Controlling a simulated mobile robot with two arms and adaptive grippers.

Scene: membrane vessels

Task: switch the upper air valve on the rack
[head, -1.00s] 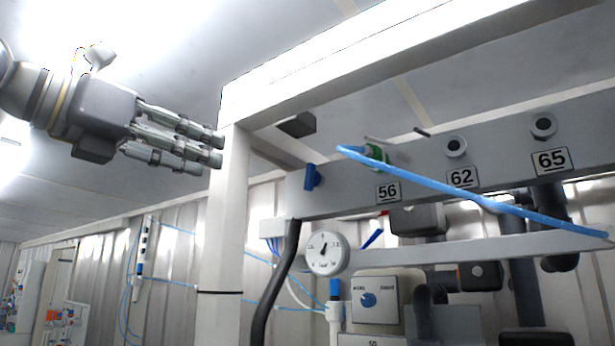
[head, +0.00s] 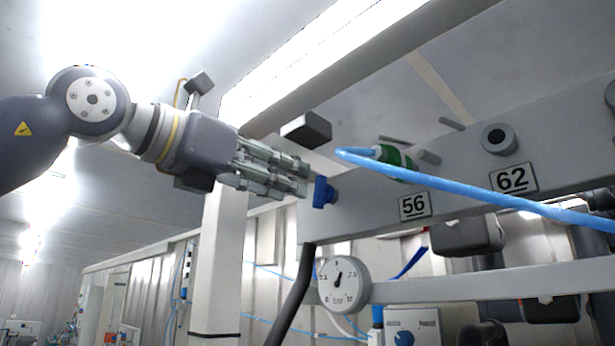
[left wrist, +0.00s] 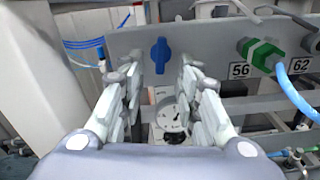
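The upper air valve is a small blue handle (head: 322,192) on the left end of the grey rack beam, left of the "56" label. In the left wrist view the blue handle (left wrist: 160,54) stands upright, ahead of the gap between my fingers. My left gripper (head: 304,178) points right, its fingertips close to the handle. In the left wrist view my left gripper (left wrist: 158,75) has its fingers apart, with nothing held between them. I cannot tell whether a fingertip touches the handle. My right gripper is not in view.
A white rack post (head: 220,260) stands just below my left wrist. A pressure gauge (head: 343,284) sits below the handle. A blue hose (head: 460,188) runs from a green fitting (head: 394,158) to the right. A black block (head: 306,130) is above the handle.

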